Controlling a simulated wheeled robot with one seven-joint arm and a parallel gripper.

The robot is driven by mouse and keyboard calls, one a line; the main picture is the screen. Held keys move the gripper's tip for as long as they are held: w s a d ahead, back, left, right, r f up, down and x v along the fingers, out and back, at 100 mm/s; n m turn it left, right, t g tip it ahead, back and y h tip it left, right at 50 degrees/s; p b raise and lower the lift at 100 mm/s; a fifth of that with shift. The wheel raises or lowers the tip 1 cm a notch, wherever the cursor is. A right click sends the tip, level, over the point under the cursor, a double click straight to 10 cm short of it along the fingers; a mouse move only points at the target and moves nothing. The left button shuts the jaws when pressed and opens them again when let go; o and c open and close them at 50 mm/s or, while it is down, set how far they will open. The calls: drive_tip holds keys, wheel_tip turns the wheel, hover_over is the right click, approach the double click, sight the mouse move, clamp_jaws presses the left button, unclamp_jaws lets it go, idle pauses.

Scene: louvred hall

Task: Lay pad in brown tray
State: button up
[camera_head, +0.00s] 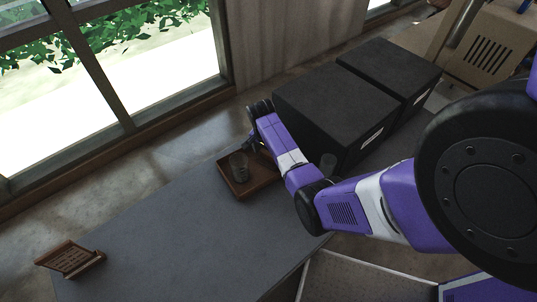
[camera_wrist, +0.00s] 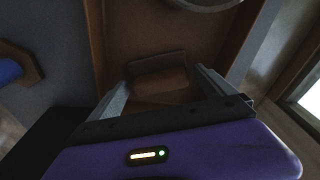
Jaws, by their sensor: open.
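The brown tray (camera_head: 235,187) lies on the grey table, and its brown floor and walls fill the middle of the wrist view (camera_wrist: 115,45). A small brown block-like piece, which may be the pad (camera_wrist: 160,80), lies in the tray between my fingers in the wrist view. In the head view the arm and gripper hide that spot. My gripper (camera_head: 252,142) is over the tray's far edge. In the wrist view my gripper (camera_wrist: 162,88) has its two fingers wide apart, one on each side of the brown piece, with no visible contact.
Two black boxes (camera_head: 335,100) stand right of the tray. A brown slatted stand (camera_head: 70,259) is at the table's near left. The grey table (camera_head: 170,235) is clear between.

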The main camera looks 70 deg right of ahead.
sight(266, 163)
wheel_tip(266, 163, up, 12)
drive_tip(key=a+p, duration=0.1)
drive_tip(key=shift+w+a+f, duration=0.15)
drive_tip(key=shift+w+a, duration=0.05)
drive_tip(key=shift+a, duration=0.15)
idle(0.5)
